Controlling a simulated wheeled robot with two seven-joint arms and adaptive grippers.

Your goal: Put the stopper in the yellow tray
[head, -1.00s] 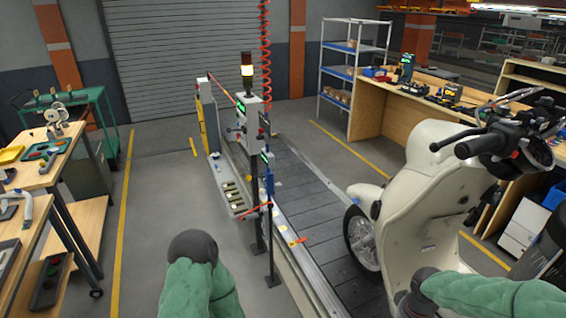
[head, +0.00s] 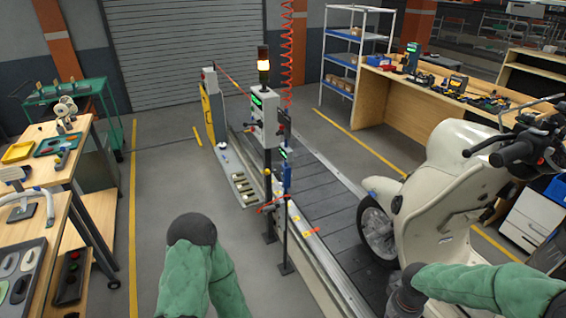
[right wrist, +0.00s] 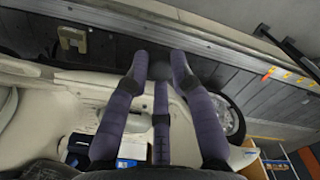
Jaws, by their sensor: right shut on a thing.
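The yellow tray (head: 18,152) lies on the wooden workbench at the left of the head view, beside a green tray. In the right wrist view my right gripper (right wrist: 160,64) has its purple fingers closed around a dark, rounded thing, which seems to be the stopper (right wrist: 160,71). Its shape is mostly hidden by the fingers. The gripper is over the scooter and conveyor side, far from the yellow tray. In the head view my right arm comes in at the lower right. My left arm shows at bottom centre, but its gripper is not seen.
A cream scooter (head: 440,215) stands on the slat conveyor (head: 325,215) at the right. A control post (head: 265,120) and railing stand at the conveyor's near side. A grey parts tray (head: 22,270) lies on the nearer left bench. The floor between bench and conveyor is clear.

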